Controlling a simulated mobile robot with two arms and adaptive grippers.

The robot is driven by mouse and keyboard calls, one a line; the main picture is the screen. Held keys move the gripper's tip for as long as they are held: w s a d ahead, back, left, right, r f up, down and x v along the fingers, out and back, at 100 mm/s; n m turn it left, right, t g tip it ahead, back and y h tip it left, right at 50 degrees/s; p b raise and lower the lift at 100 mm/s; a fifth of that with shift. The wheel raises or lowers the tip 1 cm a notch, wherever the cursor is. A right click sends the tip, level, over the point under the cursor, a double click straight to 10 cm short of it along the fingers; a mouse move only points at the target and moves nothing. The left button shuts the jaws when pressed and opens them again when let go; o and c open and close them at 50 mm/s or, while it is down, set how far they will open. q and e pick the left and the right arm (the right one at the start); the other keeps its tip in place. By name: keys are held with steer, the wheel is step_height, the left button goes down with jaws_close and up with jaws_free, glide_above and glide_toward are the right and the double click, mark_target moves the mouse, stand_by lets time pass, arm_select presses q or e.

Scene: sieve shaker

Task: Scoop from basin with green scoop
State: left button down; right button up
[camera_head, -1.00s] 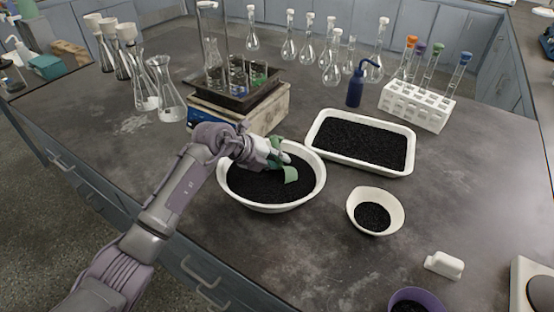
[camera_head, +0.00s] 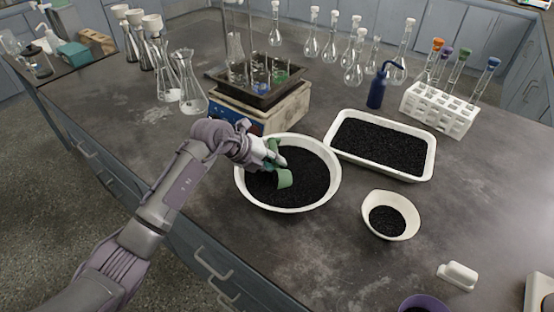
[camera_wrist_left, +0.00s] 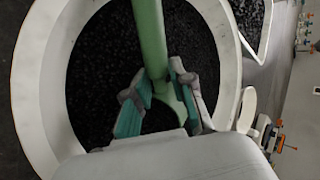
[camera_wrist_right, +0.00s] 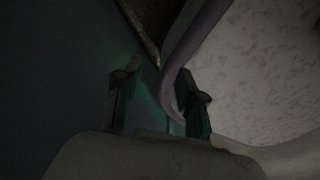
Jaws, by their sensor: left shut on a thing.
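My left gripper (camera_head: 270,155) is shut on the handle of the green scoop (camera_head: 283,178), over the left part of the white basin (camera_head: 330,192). The basin holds black granules (camera_head: 308,175). The scoop's cup is tilted low at the granules; I cannot tell how much is in it. In the left wrist view the green handle (camera_wrist_left: 151,40) runs between the fingers (camera_wrist_left: 158,100), with the basin rim (camera_wrist_left: 30,95) around. My right gripper (camera_wrist_right: 160,105) shows only in its dark wrist view, fingers apart, with a curved purple edge (camera_wrist_right: 180,65) between them, nearer the right finger.
A white tray of black granules (camera_head: 333,142) and a small white bowl (camera_head: 410,222) stand to the right of the basin. A scale-like device (camera_head: 295,104) stands behind it. A tube rack (camera_head: 440,112), a white block (camera_head: 458,276) and a purple container (camera_head: 425,301) are farther right.

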arm_select(q)
steer(key=shift+a+r+g+y+p, duration=0.2)
steer(key=shift+y+p, duration=0.6)
steer(key=shift+p, duration=0.45)
steer(key=shift+a+r+g+y+p, duration=0.1)
steer(key=shift+r+g+y+p, duration=0.1)
steer(key=shift+y+p, duration=0.8)
steer(key=shift+d+r+m+y+p, duration=0.2)
steer(key=shift+m+y+p, duration=0.1)
steer(key=shift+y+p, duration=0.4)
steer(key=shift+d+f+g+y, duration=0.15)
steer(key=shift+g+y, duration=0.15)
steer(key=shift+y, duration=0.2)
steer(key=shift+w+d+r+h, duration=0.1)
steer(key=shift+d+r+h, duration=0.2)
steer(key=shift+d+h, duration=0.15)
steer(key=shift+d+r+p, duration=0.1)
steer(key=shift+r+p, duration=0.25)
steer(key=shift+r, duration=0.3)
steer(key=shift+r+y+p, duration=0.3)
steer(key=shift+r+y, duration=0.05)
steer(key=r+y, duration=0.1)
steer(key=d+r+y, duration=0.1)
steer(key=y, duration=0.1)
steer(key=shift+w+g, duration=0.1)
steer(key=shift+g, duration=0.3)
steer(key=shift+a+m, duration=0.1)
steer(key=shift+m, duration=0.2)
